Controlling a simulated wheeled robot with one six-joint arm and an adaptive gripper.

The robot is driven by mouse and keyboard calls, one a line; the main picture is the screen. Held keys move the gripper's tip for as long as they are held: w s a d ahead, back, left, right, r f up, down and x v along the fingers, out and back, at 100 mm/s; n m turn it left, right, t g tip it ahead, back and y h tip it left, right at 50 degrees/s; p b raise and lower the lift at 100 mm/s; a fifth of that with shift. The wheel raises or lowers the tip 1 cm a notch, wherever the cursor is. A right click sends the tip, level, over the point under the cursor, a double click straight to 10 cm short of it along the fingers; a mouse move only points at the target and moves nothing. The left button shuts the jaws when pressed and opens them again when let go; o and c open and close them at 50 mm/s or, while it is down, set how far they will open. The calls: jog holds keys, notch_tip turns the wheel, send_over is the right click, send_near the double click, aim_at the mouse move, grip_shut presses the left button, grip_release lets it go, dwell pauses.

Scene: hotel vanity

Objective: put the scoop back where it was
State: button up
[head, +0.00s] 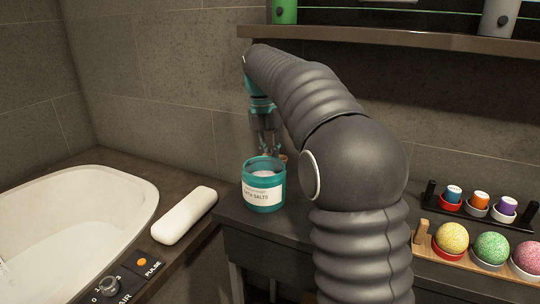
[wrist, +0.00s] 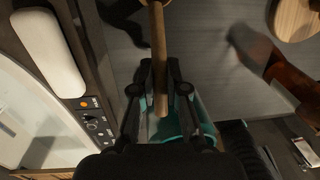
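The scoop's wooden handle (wrist: 158,55) runs between the fingers of my gripper (wrist: 158,68) in the wrist view. The fingers look closed in on both sides of it. Its far end is cut off at the top edge, so the scoop's bowl cannot be made out. In the head view my gripper (head: 268,148) points down just behind the open teal bath salts jar (head: 264,194). White salts show inside the jar, which stands upright on the dark counter (head: 235,214). Whether the scoop touches anything is hidden.
A white bath pillow (head: 184,215) lies left of the jar by the tub (head: 150,190). A rack of bath bombs (head: 452,238) and small cups stand to the right. A shelf (head: 420,38) is overhead. A round wooden piece (wrist: 297,18) shows in the wrist view.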

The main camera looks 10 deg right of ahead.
jog(key=o, duration=0.3)
jog(key=shift+o, duration=0.2)
jog(key=shift+r, duration=0.1)
notch_tip(320, 180, up, 12)
jog(key=a+p, duration=0.1)
jog(key=shift+w+f, duration=0.2)
jog(key=shift+w, duration=0.2)
